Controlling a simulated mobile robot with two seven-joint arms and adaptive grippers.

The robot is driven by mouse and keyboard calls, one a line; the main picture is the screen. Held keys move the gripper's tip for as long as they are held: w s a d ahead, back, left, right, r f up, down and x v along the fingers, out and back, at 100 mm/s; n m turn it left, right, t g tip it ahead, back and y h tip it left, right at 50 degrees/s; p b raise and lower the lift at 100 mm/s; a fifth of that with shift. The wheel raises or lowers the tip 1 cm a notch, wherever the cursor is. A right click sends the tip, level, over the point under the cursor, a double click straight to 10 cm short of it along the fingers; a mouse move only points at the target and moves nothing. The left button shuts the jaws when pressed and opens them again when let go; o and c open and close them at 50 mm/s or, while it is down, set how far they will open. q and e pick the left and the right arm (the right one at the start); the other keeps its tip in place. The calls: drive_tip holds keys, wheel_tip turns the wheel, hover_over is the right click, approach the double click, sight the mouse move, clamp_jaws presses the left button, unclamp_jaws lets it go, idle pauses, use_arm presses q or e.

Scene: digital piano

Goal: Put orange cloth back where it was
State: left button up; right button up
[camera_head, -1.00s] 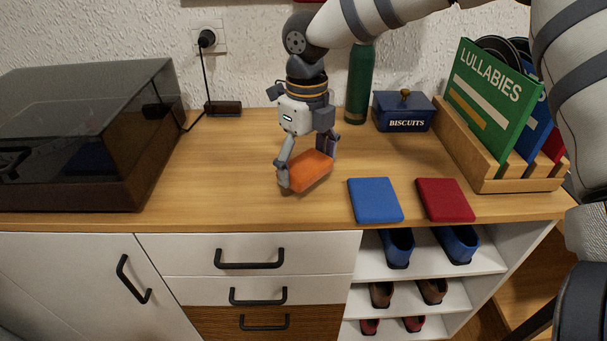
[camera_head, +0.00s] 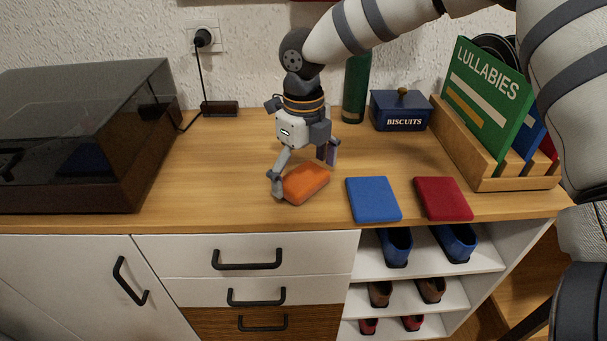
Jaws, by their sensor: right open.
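The orange cloth (camera_head: 306,184), a folded pad, lies on the wooden cabinet top (camera_head: 225,160), left of the blue cloth (camera_head: 373,199) and the red cloth (camera_head: 442,198). My right gripper (camera_head: 304,172) is just above the orange cloth with its fingers spread open. One finger is beside the cloth's left end; the other is behind its right end and a little apart from it. I cannot tell whether the left finger touches it. My left gripper is not in view.
A dark-lidded turntable (camera_head: 85,135) stands at the left. A green bottle (camera_head: 356,88), a blue biscuit tin (camera_head: 401,110) and a wooden record rack (camera_head: 480,160) stand at the back and right. Open shelves with shoes (camera_head: 395,248) are below. Free top lies left of the gripper.

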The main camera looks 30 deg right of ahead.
sight(304, 176)
wheel_tip(304, 176, up, 12)
drive_tip(key=shift+p, duration=0.4)
drive_tip(key=shift+f, duration=0.15)
